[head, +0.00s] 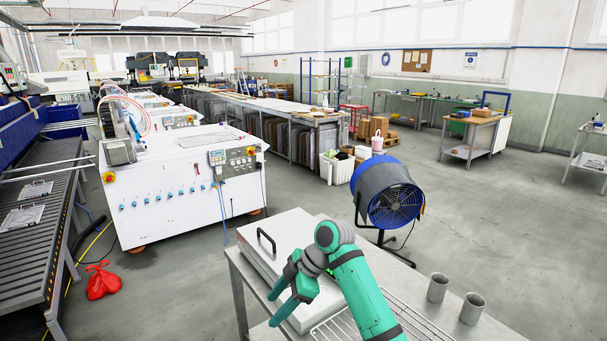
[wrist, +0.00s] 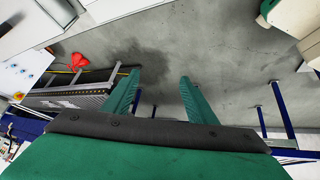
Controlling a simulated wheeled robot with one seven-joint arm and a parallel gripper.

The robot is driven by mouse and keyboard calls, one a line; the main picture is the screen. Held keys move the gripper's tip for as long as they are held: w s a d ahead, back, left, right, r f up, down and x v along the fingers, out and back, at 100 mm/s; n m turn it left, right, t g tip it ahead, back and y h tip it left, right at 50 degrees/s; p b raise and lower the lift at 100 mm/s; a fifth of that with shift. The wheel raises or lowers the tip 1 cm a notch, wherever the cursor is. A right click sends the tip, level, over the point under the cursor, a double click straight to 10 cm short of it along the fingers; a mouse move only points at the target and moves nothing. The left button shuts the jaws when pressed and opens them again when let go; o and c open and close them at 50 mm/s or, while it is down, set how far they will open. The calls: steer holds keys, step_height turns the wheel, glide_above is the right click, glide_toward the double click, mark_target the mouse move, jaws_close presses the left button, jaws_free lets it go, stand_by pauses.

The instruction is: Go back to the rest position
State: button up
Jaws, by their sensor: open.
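My gripper (head: 277,303) is at the end of my green arm, over the left part of the table in front of me. Its two green fingers are apart with nothing between them. In the wrist view the open fingers (wrist: 158,92) show against bare grey floor. A pale box with a black handle (head: 283,246) lies on the table, just behind and partly hidden by my gripper and arm. A wire rack (head: 415,323) lies on the table beside my arm, partly covered by it. Two grey metal cups (head: 438,288) (head: 472,309) stand upright to the right of the rack.
A blue drum fan (head: 395,203) stands just beyond the table. A white machine cabinet (head: 180,190) is at the left, with a conveyor (head: 35,235) further left. A red bag (head: 102,281) lies on the floor, also in the wrist view (wrist: 77,61). The floor at right is open.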

steer(key=s+a+f+m+t+y, duration=0.2)
steer(key=a+f+m+t+y, duration=0.4)
steer(key=a+f, duration=0.8)
steer(key=s+f+m+t+h, duration=0.3)
steer(key=s+f+m+t, duration=0.2)
steer(key=s+f+m, duration=0.35)
steer(key=s+d+f+m+t+h, duration=0.15)
steer(key=s+d+m+h, duration=0.35)
steer(key=s, duration=0.6)
steer(key=s+d+f+m+t+h, duration=0.1)
steer(key=s+d+f+m+h, duration=0.15)
steer(key=s+d, duration=0.65)
steer(key=s+d+r+n+t+h, duration=0.1)
steer(key=s+d+r, duration=0.2)
steer(key=s, duration=0.6)
steer(key=s+d+r+n+t+h, duration=0.1)
steer(key=s+d+r, duration=0.2)
steer(key=s+r, duration=0.5)
steer(key=shift+s+d, duration=0.35)
steer(key=shift+s, duration=0.45)
